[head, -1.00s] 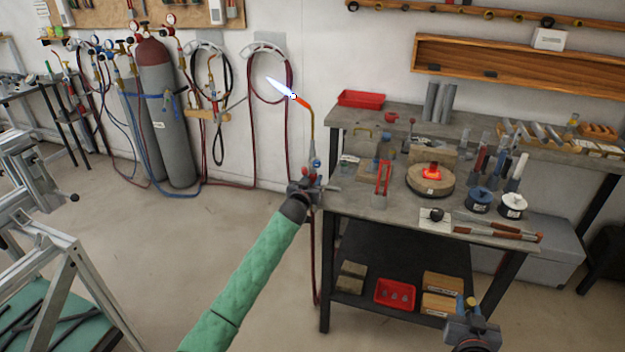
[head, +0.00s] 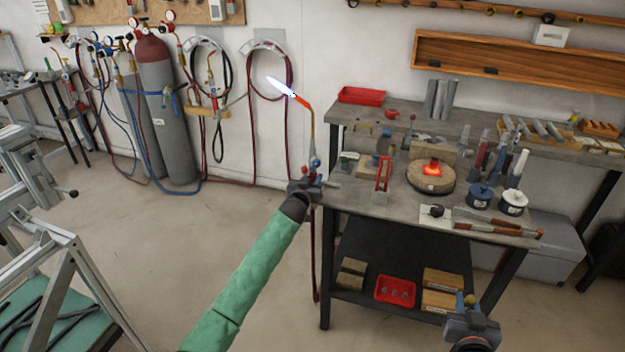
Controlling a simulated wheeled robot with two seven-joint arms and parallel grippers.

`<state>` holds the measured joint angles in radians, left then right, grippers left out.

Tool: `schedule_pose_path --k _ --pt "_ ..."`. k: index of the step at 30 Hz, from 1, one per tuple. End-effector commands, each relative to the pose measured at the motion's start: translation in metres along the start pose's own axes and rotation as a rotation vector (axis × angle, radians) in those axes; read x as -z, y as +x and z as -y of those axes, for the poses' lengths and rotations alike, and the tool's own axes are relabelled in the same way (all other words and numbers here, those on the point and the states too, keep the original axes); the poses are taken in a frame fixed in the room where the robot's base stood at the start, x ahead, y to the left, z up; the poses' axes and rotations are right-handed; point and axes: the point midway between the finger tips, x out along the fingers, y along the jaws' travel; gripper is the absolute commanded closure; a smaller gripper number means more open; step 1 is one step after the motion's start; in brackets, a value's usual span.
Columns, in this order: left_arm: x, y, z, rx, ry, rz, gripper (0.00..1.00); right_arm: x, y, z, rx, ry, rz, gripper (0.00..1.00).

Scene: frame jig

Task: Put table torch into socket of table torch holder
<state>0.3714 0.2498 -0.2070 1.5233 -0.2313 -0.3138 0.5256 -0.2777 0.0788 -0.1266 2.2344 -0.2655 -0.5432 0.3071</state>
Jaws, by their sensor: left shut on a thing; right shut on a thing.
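A lit torch (head: 313,135) with a brass neck, glowing orange tip and blue-white flame stands upright in the head view, just left of the workbench. My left gripper (head: 306,188) is shut on its lower body, with red and blue knobs showing just above the jaws. A red upright frame (head: 383,174) on the bench's front left looks like the torch holder; I cannot make out its socket. The torch is apart from it, to its left. My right gripper (head: 468,312) is low at the bottom right, shut on a small yellow and blue piece (head: 465,300), mostly hidden.
The workbench (head: 345,195) carries a round firebrick turntable (head: 430,184) with a glowing red part, two round tins, rods and tools. A hose (head: 315,260) hangs beside the bench's left leg. Gas cylinders (head: 165,120) stand at the left wall.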

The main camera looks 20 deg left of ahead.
Motion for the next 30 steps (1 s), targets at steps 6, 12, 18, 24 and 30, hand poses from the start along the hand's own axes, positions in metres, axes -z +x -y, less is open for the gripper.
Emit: schedule_pose_path --k 6,12,18,24,30 --pt "-0.0005 0.0003 0.0 0.0 0.0 -0.003 0.98 -0.001 0.0002 0.0 0.0 0.0 0.0 1.0" --pt "-0.0022 0.0002 0.0 0.0 0.0 -0.003 0.98 -0.0019 0.0003 0.0 0.0 0.0 0.0 1.0" --pt "-0.004 0.0003 0.0 0.0 0.0 -0.003 0.98 -0.0028 0.0004 0.0 0.0 0.0 0.0 1.0" --pt "-0.0058 0.0003 0.0 0.0 -0.001 -0.003 0.98 -0.0036 0.0005 0.0 0.0 0.0 0.0 1.0" --pt "-0.0075 0.0003 0.0 0.0 -0.001 -0.003 0.98 -0.0046 0.0007 -0.0001 0.0 0.0 0.0 1.0"
